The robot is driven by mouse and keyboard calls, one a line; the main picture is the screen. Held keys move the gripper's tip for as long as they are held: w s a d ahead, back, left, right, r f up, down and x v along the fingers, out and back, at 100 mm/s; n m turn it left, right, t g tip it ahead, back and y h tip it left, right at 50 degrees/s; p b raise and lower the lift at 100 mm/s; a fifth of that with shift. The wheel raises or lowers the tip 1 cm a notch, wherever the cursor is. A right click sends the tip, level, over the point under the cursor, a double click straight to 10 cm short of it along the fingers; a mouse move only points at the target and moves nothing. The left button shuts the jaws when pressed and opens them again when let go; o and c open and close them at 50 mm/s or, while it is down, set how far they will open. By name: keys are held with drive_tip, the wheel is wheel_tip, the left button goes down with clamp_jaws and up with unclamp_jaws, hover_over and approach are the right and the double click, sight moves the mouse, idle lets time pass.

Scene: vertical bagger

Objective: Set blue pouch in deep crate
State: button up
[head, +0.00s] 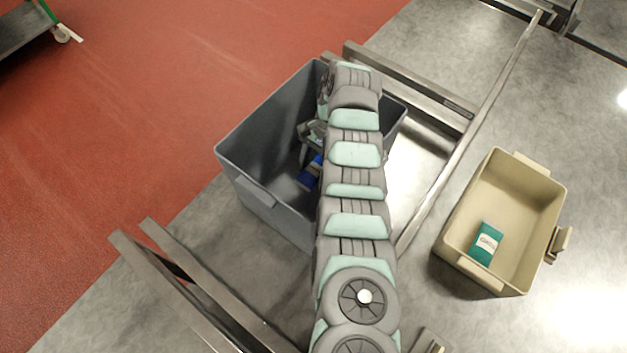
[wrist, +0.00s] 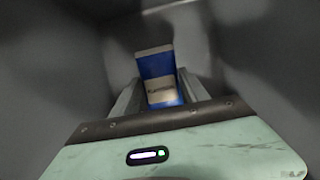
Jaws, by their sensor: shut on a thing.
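The deep crate (head: 262,196) is a dark grey open bin left of centre in the head view. My arm reaches down into it. My gripper (wrist: 160,98) is inside the crate, shut on the blue pouch (wrist: 158,66), which has a pale label band. The pouch stands between the two fingers in the wrist view. In the head view a part of the blue pouch (head: 311,172) shows low inside the crate, beside my arm. My arm hides much of the crate's right side, and I cannot tell if the pouch touches the floor.
A beige shallow crate (head: 546,183) with a teal pouch (head: 486,243) in it stands at the right. Metal rails (head: 470,150) run beside the grey crate, and more bars (head: 190,290) lie at its front. The crate's walls are close around my gripper.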

sight(314, 178)
drive_tip(key=shift+w+f, duration=0.15)
drive_tip(key=shift+f, duration=0.2)
drive_tip(key=shift+f+b, duration=1)
drive_tip(key=shift+f, duration=1)
drive_tip(key=shift+f+b, duration=0.55)
drive_tip(key=shift+f, duration=0.05)
drive_tip(key=o, duration=1.5)
drive_tip(key=shift+r, duration=0.1)
drive_tip(key=shift+c, duration=0.2)
